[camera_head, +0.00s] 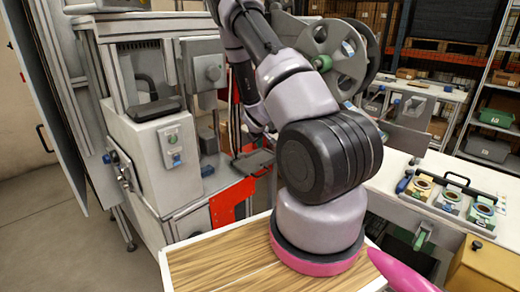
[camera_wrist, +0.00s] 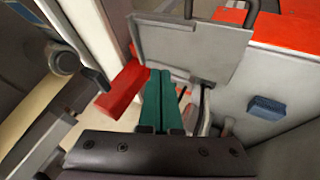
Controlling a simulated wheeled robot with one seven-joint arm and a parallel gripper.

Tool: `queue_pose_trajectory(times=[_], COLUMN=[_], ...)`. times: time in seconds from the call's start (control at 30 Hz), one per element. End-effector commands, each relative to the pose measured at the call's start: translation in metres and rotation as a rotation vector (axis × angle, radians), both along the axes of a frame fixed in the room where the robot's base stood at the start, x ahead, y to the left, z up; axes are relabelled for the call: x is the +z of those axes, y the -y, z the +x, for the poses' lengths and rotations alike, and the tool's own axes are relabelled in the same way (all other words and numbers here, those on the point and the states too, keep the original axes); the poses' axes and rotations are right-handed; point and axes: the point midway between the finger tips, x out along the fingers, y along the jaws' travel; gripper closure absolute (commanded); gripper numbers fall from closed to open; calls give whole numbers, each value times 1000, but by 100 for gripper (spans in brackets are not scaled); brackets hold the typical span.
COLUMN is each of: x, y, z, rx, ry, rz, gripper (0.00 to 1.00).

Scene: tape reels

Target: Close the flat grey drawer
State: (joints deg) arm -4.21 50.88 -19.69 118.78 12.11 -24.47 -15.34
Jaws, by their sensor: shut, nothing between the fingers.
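The flat grey drawer (camera_wrist: 190,45) appears to be the thin grey panel in the upper middle of the wrist view, with a dark handle bar by its upper right corner. In the head view what looks like the same flat grey piece (camera_head: 253,162) juts out beside red parts of the machine. My gripper (camera_wrist: 160,73) shows its two green fingers side by side, shut and empty. Their tips overlap the panel's lower left edge in the wrist view; I cannot tell whether they touch it. In the head view my arm hides most of the gripper.
A red block (camera_wrist: 124,90) lies just left of my fingers. A blue piece (camera_wrist: 267,107) sits on the pale machine side at right. The grey machine (camera_head: 155,150) stands left of my arm, and a bench with a black-handled tray (camera_head: 450,200) stands right. Floor at far left is clear.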

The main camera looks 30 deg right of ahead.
Motion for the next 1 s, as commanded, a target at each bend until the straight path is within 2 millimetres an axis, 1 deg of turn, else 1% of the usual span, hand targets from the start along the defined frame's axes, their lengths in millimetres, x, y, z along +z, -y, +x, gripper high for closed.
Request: queue_pose_trajectory(times=[0.07,0.13,0.17,0.23,0.3,0.33,0.4,0.5,0.6,0.67,0.77,0.87,1.0], x=[2,1,0,-3,-6,-7,-8,-9,-11,-14,-24,-39,-64], y=[-9,-30,-43,-77,-111,-123,-147,-169,-176,-176,-171,-165,-154], z=[-3,-6,-8,-17,-30,-36,-51,-68,-76,-76,-69,-60,-44], rx=[2,7,8,10,11,10,9,6,2,0,-3,-4,-5], ry=[2,8,12,20,21,20,15,5,0,-2,-2,-2,-2], rz=[4,13,19,28,31,29,22,9,0,-2,-1,-1,1], gripper=[100,100,100,100,100,100,100,100,100,100,100,100,100])
